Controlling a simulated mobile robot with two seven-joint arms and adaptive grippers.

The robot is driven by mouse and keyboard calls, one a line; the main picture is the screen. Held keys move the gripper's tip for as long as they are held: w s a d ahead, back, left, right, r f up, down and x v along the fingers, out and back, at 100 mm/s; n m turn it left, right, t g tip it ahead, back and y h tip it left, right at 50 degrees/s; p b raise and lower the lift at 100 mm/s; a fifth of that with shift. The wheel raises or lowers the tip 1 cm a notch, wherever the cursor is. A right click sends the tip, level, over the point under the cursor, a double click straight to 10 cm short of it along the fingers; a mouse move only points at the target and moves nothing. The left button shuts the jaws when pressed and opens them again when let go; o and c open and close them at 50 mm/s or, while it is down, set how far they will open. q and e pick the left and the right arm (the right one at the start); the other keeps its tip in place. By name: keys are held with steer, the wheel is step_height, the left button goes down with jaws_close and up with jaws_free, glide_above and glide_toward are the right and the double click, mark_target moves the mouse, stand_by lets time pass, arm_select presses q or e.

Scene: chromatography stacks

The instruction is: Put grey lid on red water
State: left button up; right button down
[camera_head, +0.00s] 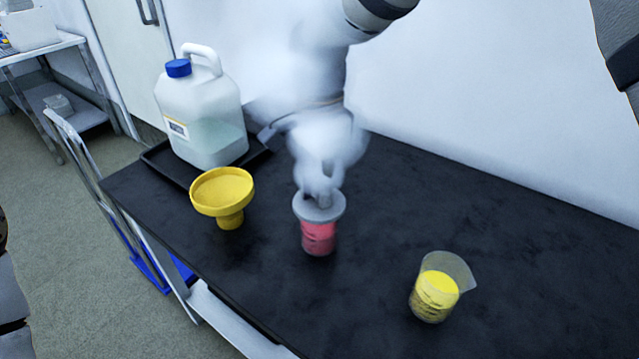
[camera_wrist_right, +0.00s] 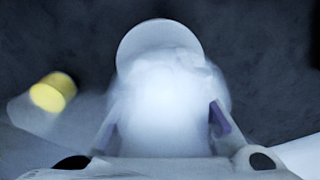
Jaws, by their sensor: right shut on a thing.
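The red water (camera_head: 318,238) is in a small clear beaker standing on the black table. The grey lid (camera_head: 305,213) is a round disc with a knob, at the beaker's mouth in the head view. I cannot tell whether it rests on the rim or hangs just above it. My right gripper (camera_head: 320,192) is over the beaker, pointing down, shut on the lid's knob. White haze blurs its fingers. In the right wrist view the lid (camera_wrist_right: 158,36) is a pale disc ahead of the fingers, and a white glow hides the grip and the beaker. My left gripper is out of view.
A yellow-filled beaker (camera_head: 435,297) stands to the right front, and a yellow funnel (camera_head: 222,192) to the left. A white jug (camera_head: 203,120) with a blue cap stands on a black tray (camera_head: 165,166) behind. The black table's (camera_head: 540,250) right side is clear.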

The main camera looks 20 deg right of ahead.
steer(key=shift+f, duration=0.15)
steer(key=shift+f, duration=0.2)
steer(key=c, duration=1)
jaws_free()
steer(key=shift+r, duration=3.5)
steer(key=shift+f, duration=0.1)
